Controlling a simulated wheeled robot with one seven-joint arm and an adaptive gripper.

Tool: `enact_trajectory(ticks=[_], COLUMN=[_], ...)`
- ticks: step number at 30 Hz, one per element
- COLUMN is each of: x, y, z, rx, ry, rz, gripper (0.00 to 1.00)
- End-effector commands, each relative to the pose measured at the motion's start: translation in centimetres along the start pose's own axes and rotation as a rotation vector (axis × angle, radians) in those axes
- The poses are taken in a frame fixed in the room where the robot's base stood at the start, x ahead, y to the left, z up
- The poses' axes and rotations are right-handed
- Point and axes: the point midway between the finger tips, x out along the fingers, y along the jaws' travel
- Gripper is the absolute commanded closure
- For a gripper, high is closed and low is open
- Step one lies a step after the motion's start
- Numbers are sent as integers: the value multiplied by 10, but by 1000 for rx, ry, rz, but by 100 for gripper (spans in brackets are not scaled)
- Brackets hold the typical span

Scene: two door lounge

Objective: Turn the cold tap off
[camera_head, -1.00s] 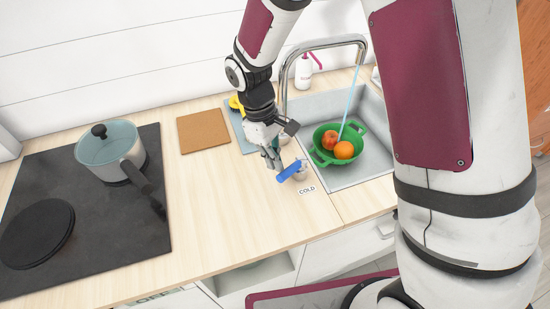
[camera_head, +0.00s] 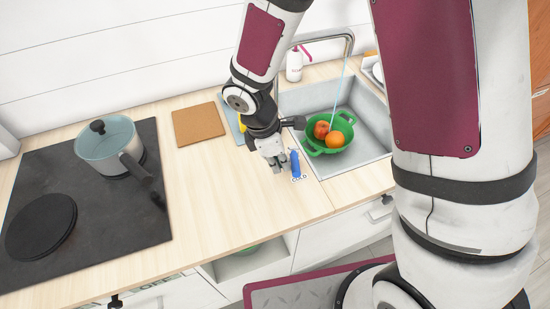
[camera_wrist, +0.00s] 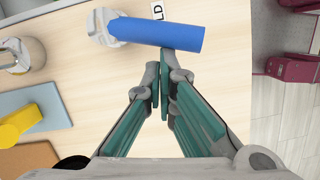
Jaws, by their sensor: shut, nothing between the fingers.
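The cold tap has a blue lever (camera_head: 295,163) on the counter left of the sink, by the COLD label (camera_head: 299,178). In the wrist view the lever (camera_wrist: 165,34) runs rightward from its pale round base (camera_wrist: 106,27). My gripper (camera_head: 278,167) is shut and empty, just left of the lever. In the wrist view its fingertips (camera_wrist: 161,75) are close to the lever's free end; I cannot tell if they touch. A thin stream of water (camera_head: 340,88) falls from the spout (camera_head: 350,42) into the green colander (camera_head: 330,147). My arm hides part of the tap.
The colander holds red and orange fruit (camera_head: 335,139) in the sink (camera_head: 369,147). A soap bottle (camera_head: 294,67) stands behind. A brown board (camera_head: 199,124) and a hob (camera_head: 75,238) with a pot (camera_head: 106,148) are left. The counter front is clear.

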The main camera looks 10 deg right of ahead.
Motion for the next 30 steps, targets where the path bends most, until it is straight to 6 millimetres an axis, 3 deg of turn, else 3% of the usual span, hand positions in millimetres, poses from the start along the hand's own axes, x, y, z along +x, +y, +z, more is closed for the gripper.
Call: enact_trajectory(ticks=[6, 30], x=[2, 4], y=[-7, -10], z=[8, 14], rx=[-137, -133], ry=[-1, -1], rz=[34, 34], gripper=[100, 100])
